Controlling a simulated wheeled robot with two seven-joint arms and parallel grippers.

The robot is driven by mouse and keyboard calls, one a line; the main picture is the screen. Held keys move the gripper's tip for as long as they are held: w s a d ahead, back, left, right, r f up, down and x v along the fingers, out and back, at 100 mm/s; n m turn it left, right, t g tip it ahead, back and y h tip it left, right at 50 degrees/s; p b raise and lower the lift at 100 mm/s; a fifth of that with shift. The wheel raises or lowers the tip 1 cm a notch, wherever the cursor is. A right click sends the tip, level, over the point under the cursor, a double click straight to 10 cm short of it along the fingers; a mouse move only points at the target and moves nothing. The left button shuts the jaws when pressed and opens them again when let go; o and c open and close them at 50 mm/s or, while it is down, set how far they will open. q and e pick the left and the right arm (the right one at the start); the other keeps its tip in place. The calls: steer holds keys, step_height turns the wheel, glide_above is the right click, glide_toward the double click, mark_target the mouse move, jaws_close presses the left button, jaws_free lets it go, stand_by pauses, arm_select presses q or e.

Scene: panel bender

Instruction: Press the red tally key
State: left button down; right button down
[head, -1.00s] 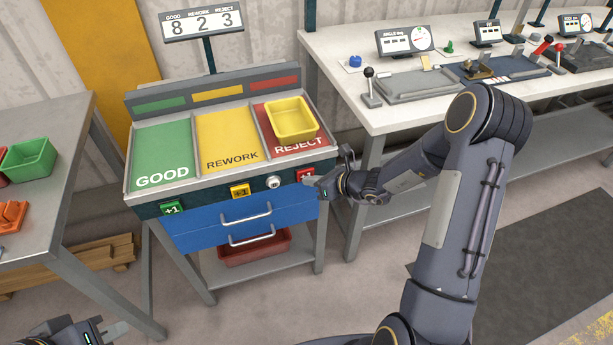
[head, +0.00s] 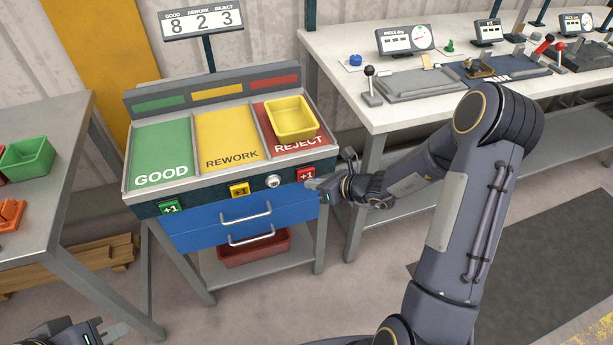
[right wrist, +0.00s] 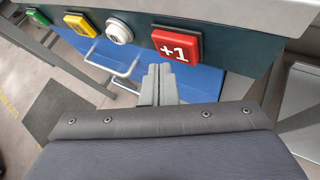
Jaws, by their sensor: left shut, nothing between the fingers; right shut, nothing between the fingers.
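The red tally key (head: 306,174), marked +1, sits on the front edge of the sorting bench below the REJECT bay. It also shows large in the right wrist view (right wrist: 176,46). My right gripper (head: 312,184) is shut and empty, its fingertips just below and in front of the red key. In the right wrist view the shut fingertips (right wrist: 158,70) are below the key's lower left side; whether they touch it I cannot tell. My left gripper (head: 117,332) is shut and empty at the bottom left, away from the bench. The counter sign (head: 202,20) reads 8, 2, 3.
A yellow key (head: 239,190), a green key (head: 169,208) and a round white knob (head: 273,181) share the front edge. A yellow bin (head: 291,118) sits in the REJECT bay. Blue drawers (head: 205,222) with handles are below. A white workbench (head: 350,75) stands right.

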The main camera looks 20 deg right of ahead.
steer(key=s+b, duration=0.2)
steer(key=s, duration=0.3)
stand_by(0.4)
steer(key=shift+a+r, duration=0.1)
stand_by(0.6)
